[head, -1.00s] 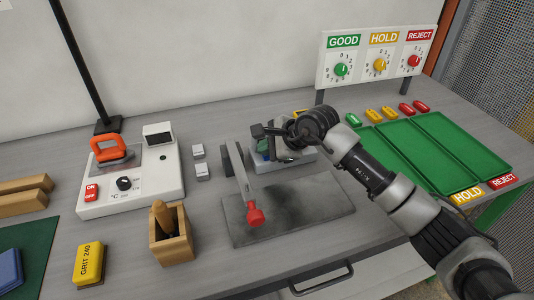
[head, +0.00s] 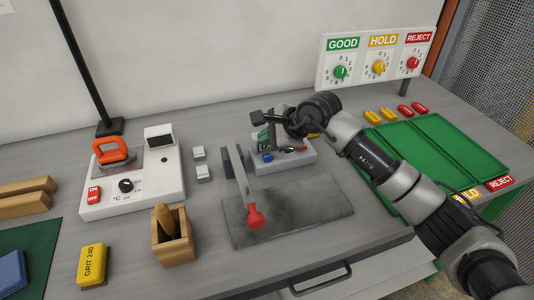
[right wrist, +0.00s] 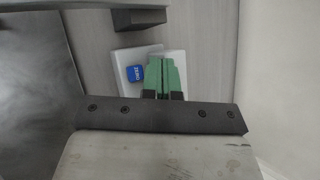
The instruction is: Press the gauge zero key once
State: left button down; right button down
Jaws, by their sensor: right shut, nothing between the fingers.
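The gauge is a low light-grey box (head: 285,163) on the bench behind the dark plate. Its blue key (head: 267,157) shows at its front left. In the right wrist view the blue key, marked ZERO (right wrist: 136,73), lies just left of my green fingertips. My right gripper (head: 275,145) is over the gauge, pointing down, shut and empty; it also shows in the right wrist view (right wrist: 167,66). The fingers appear beside the key, not over it; I cannot tell the exact height. The gripper hides part of the gauge. My left gripper is out of view.
A dark plate (head: 310,210) with a red-knobbed lever (head: 254,216) stands in front of the gauge. Two small grey blocks lie left. A white heater unit (head: 150,190), a wooden holder (head: 173,247) and green trays (head: 460,145) surround the area.

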jog(key=shift+r+p, duration=0.35)
jog(key=shift+r, duration=1.05)
jog(key=shift+f, duration=0.1)
